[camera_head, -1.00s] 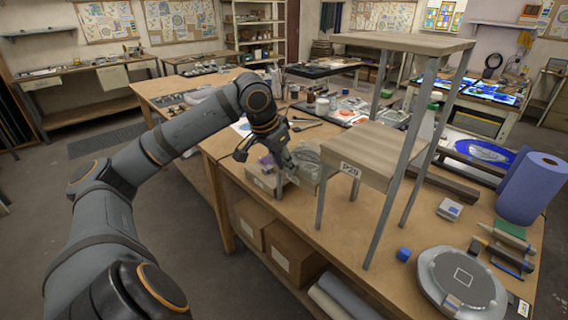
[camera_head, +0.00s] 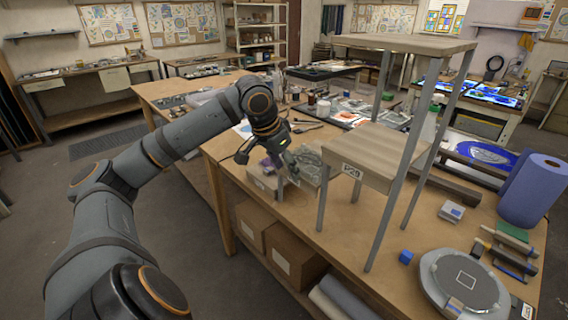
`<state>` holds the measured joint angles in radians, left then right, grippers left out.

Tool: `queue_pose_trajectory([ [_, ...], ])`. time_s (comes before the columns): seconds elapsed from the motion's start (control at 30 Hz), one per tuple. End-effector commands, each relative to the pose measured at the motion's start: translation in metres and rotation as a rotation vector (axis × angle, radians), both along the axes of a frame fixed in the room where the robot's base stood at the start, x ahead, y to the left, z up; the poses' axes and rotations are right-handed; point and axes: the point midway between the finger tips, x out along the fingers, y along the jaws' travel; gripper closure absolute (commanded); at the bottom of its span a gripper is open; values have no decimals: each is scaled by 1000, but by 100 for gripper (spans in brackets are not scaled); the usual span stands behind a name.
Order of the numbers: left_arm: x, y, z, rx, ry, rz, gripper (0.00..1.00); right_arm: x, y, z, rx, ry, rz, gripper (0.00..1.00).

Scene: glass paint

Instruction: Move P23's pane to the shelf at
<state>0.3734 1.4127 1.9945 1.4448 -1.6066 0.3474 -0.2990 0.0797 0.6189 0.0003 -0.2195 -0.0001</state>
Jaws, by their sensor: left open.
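My left gripper (camera_head: 269,158) is open, pointing down over a low grey holder (camera_head: 265,187) with a small pale label too small to read. A small purple thing (camera_head: 271,166) shows between the fingers. A clear, glass-like piece (camera_head: 309,161) stands or leans just right of the gripper; I cannot tell whether the gripper touches it. To the right stands a wooden two-level shelf (camera_head: 378,150) on thin grey legs, its lower board bare and its front label (camera_head: 351,171) reading roughly P29. No label clearly reads P23. My right gripper is not in view.
Trays and jars crowd the bench behind.

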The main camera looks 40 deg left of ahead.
Motion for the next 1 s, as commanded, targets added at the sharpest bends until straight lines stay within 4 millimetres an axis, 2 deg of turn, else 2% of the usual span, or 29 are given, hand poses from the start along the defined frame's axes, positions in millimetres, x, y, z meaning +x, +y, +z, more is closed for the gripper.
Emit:
queue_pose_trajectory([
  [0.17,-7,3,20,8,-3,2,50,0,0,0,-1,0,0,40],
  [0.33,-24,3,60,6,-4,4,50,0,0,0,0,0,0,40],
  [0.6,-41,4,101,5,-1,2,50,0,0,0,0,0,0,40],
  [0.73,-45,4,109,0,-2,1,50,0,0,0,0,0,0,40],
  [1.0,-45,4,111,0,-1,0,50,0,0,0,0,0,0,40],
])
